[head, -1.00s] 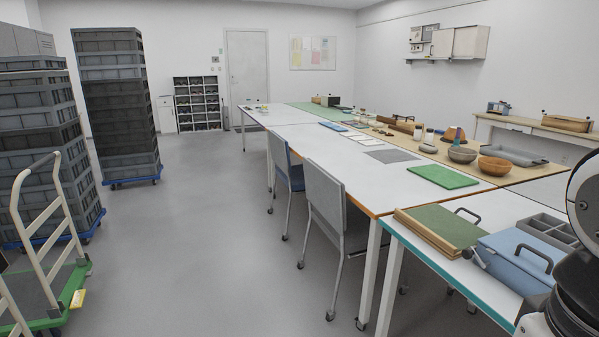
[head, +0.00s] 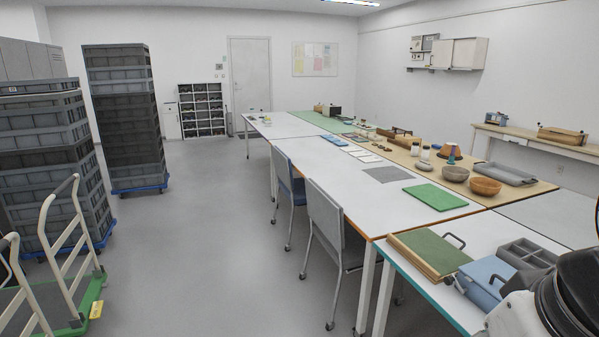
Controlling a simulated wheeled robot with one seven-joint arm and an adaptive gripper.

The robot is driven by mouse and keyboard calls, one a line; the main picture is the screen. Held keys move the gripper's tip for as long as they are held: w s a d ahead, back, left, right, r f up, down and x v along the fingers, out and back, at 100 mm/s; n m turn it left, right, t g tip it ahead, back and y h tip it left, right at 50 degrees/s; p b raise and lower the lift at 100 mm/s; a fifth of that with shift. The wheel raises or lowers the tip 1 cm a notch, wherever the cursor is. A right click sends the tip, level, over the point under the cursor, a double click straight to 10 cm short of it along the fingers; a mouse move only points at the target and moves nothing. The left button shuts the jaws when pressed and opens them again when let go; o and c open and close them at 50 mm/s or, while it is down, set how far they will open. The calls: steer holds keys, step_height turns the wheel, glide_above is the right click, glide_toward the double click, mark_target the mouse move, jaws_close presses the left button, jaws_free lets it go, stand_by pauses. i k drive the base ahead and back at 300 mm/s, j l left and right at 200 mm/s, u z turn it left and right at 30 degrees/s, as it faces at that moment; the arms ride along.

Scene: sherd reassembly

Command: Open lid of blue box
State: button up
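The blue box (head: 484,278) sits on the near white table at the lower right in the head view. Its lid is shut, with a dark handle on top. My arm's dark and white links cover its right and near part. My gripper is not visible in the head view.
A green-topped wooden board (head: 430,253) with a dark handle lies just left of the box, and a grey compartment tray (head: 526,254) lies behind it. Chairs (head: 325,225) stand along the left side of the tables. A cart (head: 62,290) stands at the far left.

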mark_target(490, 272)
steer(key=l+z, duration=0.1)
steer(key=z, duration=0.75)
steer(key=i+l+u, duration=0.15)
steer(key=l+u, duration=0.15)
steer(key=l, duration=0.15)
